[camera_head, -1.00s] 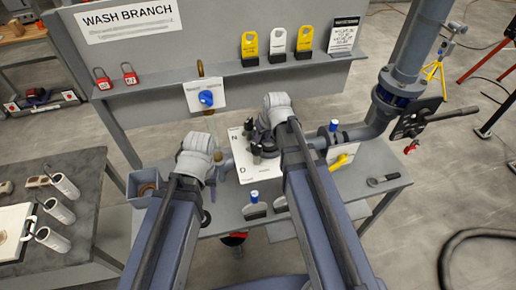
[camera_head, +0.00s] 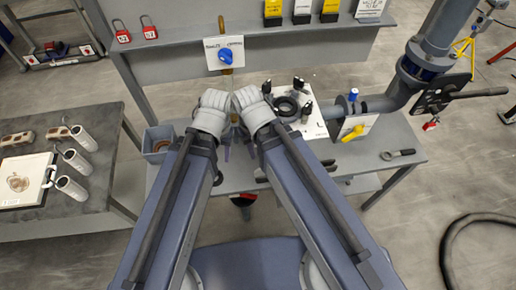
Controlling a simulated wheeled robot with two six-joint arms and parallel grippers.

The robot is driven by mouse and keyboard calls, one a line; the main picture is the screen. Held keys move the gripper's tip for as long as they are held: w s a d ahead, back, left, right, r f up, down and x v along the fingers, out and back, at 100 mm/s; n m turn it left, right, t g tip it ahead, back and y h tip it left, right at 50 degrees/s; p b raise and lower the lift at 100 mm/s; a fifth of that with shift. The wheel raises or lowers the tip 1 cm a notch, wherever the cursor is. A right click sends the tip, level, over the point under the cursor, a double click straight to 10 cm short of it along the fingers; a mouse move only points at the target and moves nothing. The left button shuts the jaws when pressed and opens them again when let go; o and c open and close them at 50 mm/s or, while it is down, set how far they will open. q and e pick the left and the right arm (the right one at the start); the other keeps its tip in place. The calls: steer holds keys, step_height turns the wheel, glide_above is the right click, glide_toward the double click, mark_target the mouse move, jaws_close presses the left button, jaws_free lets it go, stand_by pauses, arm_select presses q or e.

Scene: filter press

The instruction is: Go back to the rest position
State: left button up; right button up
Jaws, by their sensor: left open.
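My left arm comes in from the lower left and ends in a pale grey wrist. The fingers of my left gripper (camera_head: 224,152) show only partly below that wrist, apart and with nothing seen between them. My right arm's wrist is close beside the left one, near the middle of the picture. My right gripper is mostly hidden behind its own wrist and arm, so its jaws cannot be made out.
A white plate with a black ring fitting (camera_head: 288,105) lies just right of my right wrist. A blue-knobbed valve (camera_head: 225,55) is behind. A pipe (camera_head: 380,103) and black lever (camera_head: 470,94) are at right. A dark side table (camera_head: 100,185) holds several grey cylinders.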

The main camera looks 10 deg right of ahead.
step_height(320, 180, down, 13)
steer(key=b, duration=1.3)
